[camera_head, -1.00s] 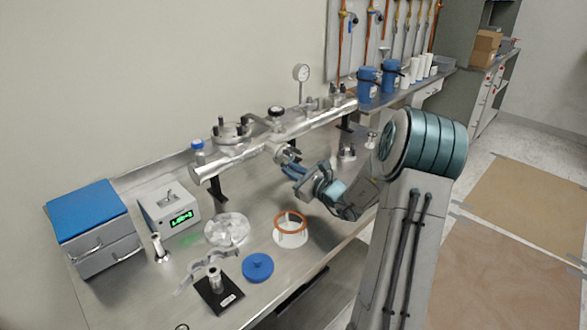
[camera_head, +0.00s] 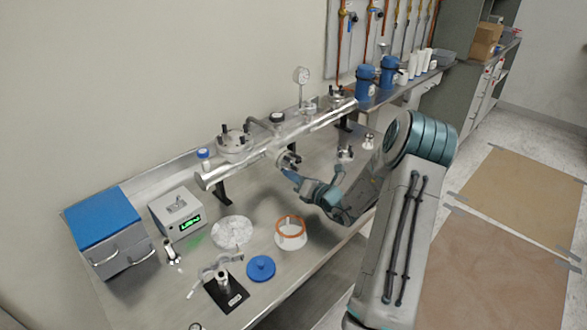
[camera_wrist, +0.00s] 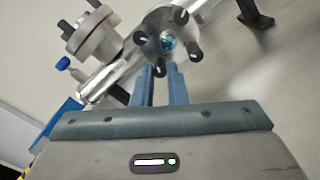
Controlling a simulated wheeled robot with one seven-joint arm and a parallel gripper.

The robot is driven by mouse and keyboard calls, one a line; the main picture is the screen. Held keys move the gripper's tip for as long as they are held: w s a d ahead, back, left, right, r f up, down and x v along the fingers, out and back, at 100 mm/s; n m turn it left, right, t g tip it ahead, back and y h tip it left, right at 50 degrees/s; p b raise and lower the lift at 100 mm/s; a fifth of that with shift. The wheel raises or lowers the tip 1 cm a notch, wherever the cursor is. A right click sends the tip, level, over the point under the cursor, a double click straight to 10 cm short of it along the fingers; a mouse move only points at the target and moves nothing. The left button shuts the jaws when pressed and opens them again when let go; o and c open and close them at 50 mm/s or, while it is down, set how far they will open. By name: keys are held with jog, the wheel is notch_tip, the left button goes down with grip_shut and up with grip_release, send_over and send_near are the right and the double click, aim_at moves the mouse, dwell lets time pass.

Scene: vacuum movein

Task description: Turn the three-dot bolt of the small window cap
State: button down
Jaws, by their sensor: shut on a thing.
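The small window cap (camera_wrist: 168,38) is a round metal flange with a bluish window in its middle and several black-headed bolts around its rim. It faces me on the side of the metal tube, and shows small in the head view (camera_head: 287,158). My gripper (camera_wrist: 160,68) is at the cap's lower edge, its two blue fingers pointing at it. It is shut on a bolt there, mostly hidden between the fingertips. Other bolts stand free at the left (camera_wrist: 141,37), top right (camera_wrist: 181,15) and right (camera_wrist: 195,50). Dot marks are too small to make out.
The long metal tube (camera_head: 322,120) carries a larger top flange (camera_head: 233,140) and a gauge (camera_head: 302,76). On the bench stand an orange-rimmed vessel (camera_head: 290,233), a blue lid (camera_head: 261,268) and a box with a green display (camera_head: 178,215).

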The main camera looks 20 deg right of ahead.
jog(key=m+p, duration=0.3)
jog(key=shift+r+m, duration=0.2)
jog(key=shift+m, duration=0.1)
jog(key=shift+f+m+p, duration=0.15)
jog(key=shift+m+p, duration=1.15)
jog(key=shift+m, duration=0.1)
jog(key=c, duration=1.4)
grip_release()
jog(key=shift+c, duration=0.2)
jog(key=b+v, duration=0.2)
jog(key=v, duration=1)
jog(key=shift+s+d, duration=0.2)
jog(key=shift+s, duration=0.1)
jog(key=shift+s+d, duration=0.15)
jog(key=shift+s, duration=0.4)
